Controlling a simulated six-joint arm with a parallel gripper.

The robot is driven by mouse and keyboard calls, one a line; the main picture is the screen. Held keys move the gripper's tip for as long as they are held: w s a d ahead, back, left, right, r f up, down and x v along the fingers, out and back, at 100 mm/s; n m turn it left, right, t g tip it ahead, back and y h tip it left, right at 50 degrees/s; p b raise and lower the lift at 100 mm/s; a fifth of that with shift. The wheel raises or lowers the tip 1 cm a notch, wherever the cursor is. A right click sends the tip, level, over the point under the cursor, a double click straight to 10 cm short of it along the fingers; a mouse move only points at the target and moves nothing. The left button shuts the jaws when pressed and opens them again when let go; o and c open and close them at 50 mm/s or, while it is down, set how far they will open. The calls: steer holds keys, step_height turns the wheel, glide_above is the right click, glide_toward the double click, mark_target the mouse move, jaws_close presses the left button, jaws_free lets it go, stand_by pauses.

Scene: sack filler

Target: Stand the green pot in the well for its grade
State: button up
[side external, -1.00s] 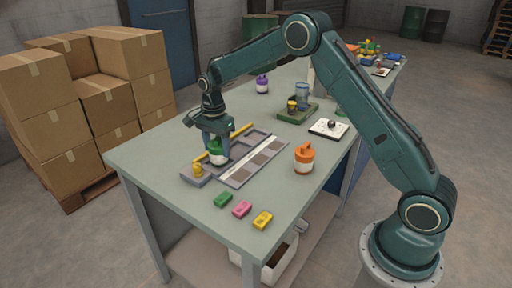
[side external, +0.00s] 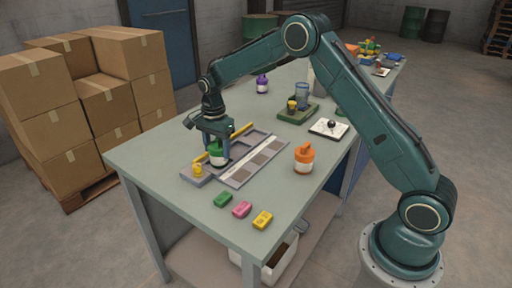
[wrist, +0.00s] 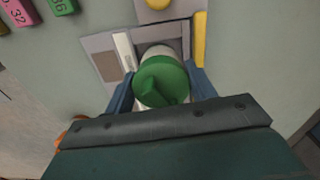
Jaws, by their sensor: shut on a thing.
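The green pot (side external: 216,156) has a green lid and a pale body. My gripper (side external: 216,148) is shut on it, and the pot looks upright. In the wrist view the green lid (wrist: 162,80) sits between my two blue fingers. The pot is at the near end of the grey well tray (side external: 236,158), beside the yellow knob. The wrist view shows the tray walls (wrist: 178,28) around the pale body. The pot's base is hidden, so I cannot tell whether it touches the well floor. A strip of grey shade patches (side external: 252,166) runs along the tray.
A yellow knob (side external: 197,169) stands at the tray's near end, and a yellow bar (side external: 242,130) lies along its far side. Green (side external: 222,200), pink (side external: 242,209) and yellow (side external: 262,220) tags lie in front. A purple-lidded pot (side external: 262,84) stands behind.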

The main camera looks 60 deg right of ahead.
steer(key=shift+f, duration=0.1)
stand_by(0.5)
steer(key=o, duration=1.5)
steer(key=shift+c, duration=0.2)
steer(key=shift+r, duration=0.2)
steer(key=shift+r, duration=3.75)
steer(key=shift+r, duration=0.1)
